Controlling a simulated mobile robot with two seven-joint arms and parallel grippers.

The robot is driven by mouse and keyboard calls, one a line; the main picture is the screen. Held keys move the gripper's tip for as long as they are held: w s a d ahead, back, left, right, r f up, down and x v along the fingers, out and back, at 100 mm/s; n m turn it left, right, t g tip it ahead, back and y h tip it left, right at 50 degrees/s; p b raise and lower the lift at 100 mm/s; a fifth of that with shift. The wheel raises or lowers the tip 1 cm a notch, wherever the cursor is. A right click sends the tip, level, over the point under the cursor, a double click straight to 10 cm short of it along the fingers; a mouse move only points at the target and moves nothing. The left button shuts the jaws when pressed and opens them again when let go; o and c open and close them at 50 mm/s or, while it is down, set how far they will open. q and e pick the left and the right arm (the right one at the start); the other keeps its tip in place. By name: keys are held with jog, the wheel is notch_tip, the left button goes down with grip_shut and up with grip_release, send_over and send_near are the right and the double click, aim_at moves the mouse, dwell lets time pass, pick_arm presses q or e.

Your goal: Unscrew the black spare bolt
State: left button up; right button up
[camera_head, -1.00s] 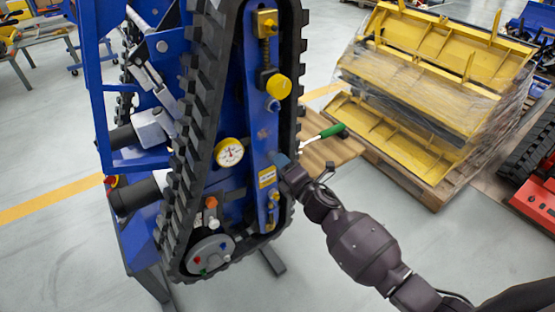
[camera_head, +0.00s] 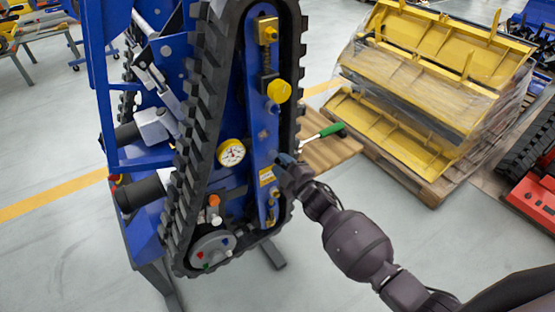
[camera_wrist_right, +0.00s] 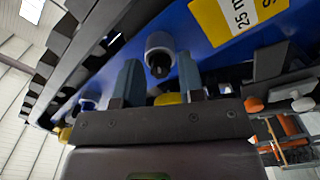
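The tracked carrier's blue side plate (camera_head: 262,125) stands upright inside the black rubber track (camera_head: 198,110). My right gripper (camera_head: 281,160) is at this plate, just above a small yellow label, and hides what lies in front of its tips. In the right wrist view, my right gripper (camera_wrist_right: 160,75) is open, one blue-grey finger on each side of a grey round collar (camera_wrist_right: 160,45) on the blue plate. A short black piece, apparently the black bolt (camera_wrist_right: 161,71), shows at the collar's centre. Gaps show between it and both fingers. My left gripper is not in view.
A round gauge (camera_head: 231,152) and a yellow knob (camera_head: 279,90) sit on the carrier near my right gripper. A green-handled tool (camera_head: 331,130) lies on a wooden top (camera_head: 333,150) behind. Wrapped yellow parts (camera_head: 430,75) stand on a pallet.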

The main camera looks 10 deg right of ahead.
jog(key=shift+c, duration=0.4)
grip_shut()
jog(key=n+b, duration=0.1)
jog(key=n, duration=0.4)
jog(key=shift+f, duration=0.15)
jog(key=n+b, duration=0.1)
jog(key=n, duration=0.2)
jog(key=shift+n, duration=0.9)
